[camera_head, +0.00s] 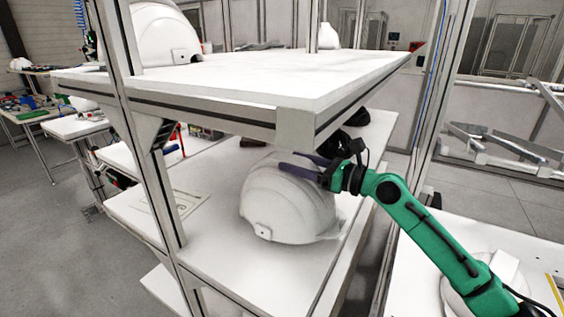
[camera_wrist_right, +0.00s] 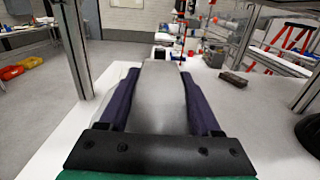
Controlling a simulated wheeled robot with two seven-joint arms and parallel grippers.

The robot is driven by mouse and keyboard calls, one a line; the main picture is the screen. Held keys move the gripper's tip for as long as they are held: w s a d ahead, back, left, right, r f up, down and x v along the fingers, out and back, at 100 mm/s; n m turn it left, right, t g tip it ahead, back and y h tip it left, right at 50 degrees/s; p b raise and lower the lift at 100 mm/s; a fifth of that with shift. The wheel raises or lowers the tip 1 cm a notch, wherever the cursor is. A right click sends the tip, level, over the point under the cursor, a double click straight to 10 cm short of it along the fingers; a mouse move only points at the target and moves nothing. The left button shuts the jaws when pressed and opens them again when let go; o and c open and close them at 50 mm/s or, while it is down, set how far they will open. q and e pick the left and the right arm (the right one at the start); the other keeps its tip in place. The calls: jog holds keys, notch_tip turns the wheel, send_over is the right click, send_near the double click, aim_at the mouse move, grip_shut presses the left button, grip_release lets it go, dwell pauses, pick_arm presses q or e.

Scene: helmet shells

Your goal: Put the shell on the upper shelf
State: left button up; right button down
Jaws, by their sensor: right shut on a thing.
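A white helmet shell (camera_head: 283,208) is at the lower shelf (camera_head: 215,235), below the front edge of the upper shelf (camera_head: 270,75). My right gripper (camera_head: 303,168), with dark purple fingers, is shut on the upper part of the shell. In the right wrist view the shell (camera_wrist_right: 160,95) fills the space between the two fingers. I cannot tell whether the shell rests on the lower shelf or is lifted slightly. My left gripper is not in view.
Another white shell (camera_head: 158,38) stands on the upper shelf at the left, and a small white object (camera_head: 327,37) shows at its back. Metal posts (camera_head: 143,130) frame the shelves. Dark objects (camera_head: 345,138) lie behind the shell on the lower shelf. The upper shelf's middle is clear.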

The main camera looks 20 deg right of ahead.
aim_at(285, 157)
jog(key=shift+w+a+r+p, duration=0.2)
jog(key=shift+w+a, duration=0.35)
jog(key=shift+w+a+r+p, duration=0.2)
jog(key=shift+w+a, duration=0.3)
jog(key=f, duration=0.3)
jog(key=shift+a+f, duration=0.1)
jog(key=shift+a, duration=0.15)
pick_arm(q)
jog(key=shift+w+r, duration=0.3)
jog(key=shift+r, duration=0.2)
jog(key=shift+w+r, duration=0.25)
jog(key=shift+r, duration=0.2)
pick_arm(e)
jog(key=shift+w+d+f, duration=0.1)
jog(key=shift+d+f, duration=0.05)
jog(key=shift+f, duration=0.35)
jog(key=shift+c, duration=0.4)
grip_release()
jog(key=b+v, duration=0.4)
jog(key=v, duration=0.7)
jog(key=shift+b, duration=0.4)
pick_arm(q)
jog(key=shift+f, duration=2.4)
pick_arm(e)
jog(key=shift+s+d, duration=0.25)
jog(key=shift+s, duration=0.25)
